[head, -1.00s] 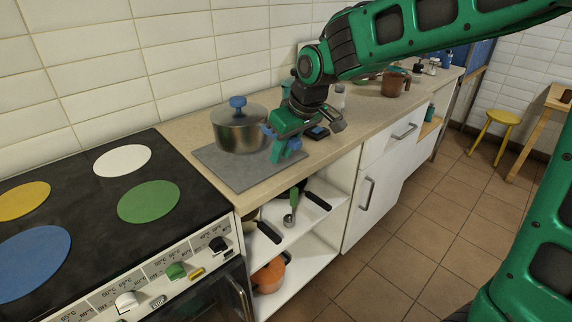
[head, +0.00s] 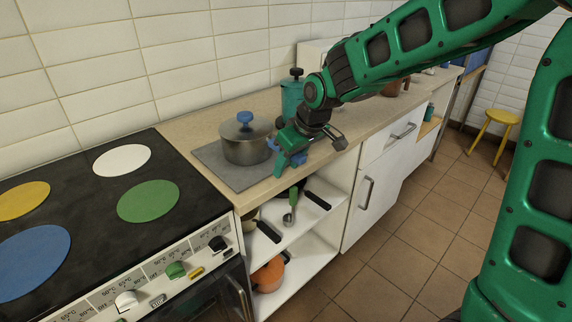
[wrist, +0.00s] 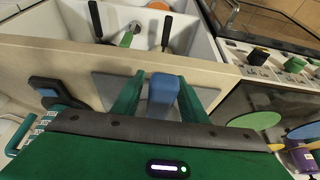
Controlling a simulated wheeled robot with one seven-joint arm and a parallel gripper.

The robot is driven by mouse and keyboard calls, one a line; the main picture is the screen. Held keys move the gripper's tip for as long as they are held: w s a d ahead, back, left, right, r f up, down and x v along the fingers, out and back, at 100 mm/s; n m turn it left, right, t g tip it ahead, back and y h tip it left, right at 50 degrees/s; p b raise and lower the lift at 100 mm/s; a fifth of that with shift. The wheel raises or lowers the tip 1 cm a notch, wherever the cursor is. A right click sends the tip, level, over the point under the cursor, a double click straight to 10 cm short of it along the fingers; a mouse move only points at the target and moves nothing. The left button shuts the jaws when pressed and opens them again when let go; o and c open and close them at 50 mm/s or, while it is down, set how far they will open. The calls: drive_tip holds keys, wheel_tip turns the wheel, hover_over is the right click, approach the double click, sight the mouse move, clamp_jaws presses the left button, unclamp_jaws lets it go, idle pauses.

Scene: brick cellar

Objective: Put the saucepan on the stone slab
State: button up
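The saucepan (head: 245,152) is a steel pot with a lid and a blue knob. It is upright over the grey stone slab (head: 215,164) on the counter, inside the slab's outline, and looks set down on it, though its underside is hidden. My gripper (head: 283,163) is at the pot's right side. The slab also shows in the wrist view (wrist: 106,88); the pot's body is hidden there.
A teal canister (head: 291,98) with a dark knob stands behind my gripper. The stove (head: 90,220) with coloured discs is at the left. An open shelf (head: 305,232) with pans is below the counter.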

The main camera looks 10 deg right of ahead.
drive_tip(key=shift+r, duration=0.15)
drive_tip(key=v, duration=1.2)
drive_tip(key=shift+d, duration=0.1)
drive_tip(key=s+d+f+m+g+h, duration=0.1)
drive_tip(key=s+d+f+m, duration=0.3)
drive_tip(key=s+d, duration=0.65)
drive_tip(key=s+d+f+m+g+h, duration=0.25)
drive_tip(key=s+d+m, duration=0.4)
drive_tip(key=d, duration=0.75)
drive_tip(key=s+d+f+m, duration=0.1)
drive_tip(key=s, duration=0.5)
drive_tip(key=s+d+f+m+y, duration=0.1)
drive_tip(key=s+d+f, duration=0.1)
drive_tip(key=s, duration=0.4)
drive_tip(key=shift+m+g, duration=0.35)
drive_tip(key=shift+f, duration=0.15)
drive_tip(key=shift+w+f, duration=0.25)
drive_tip(key=shift+w, duration=0.35)
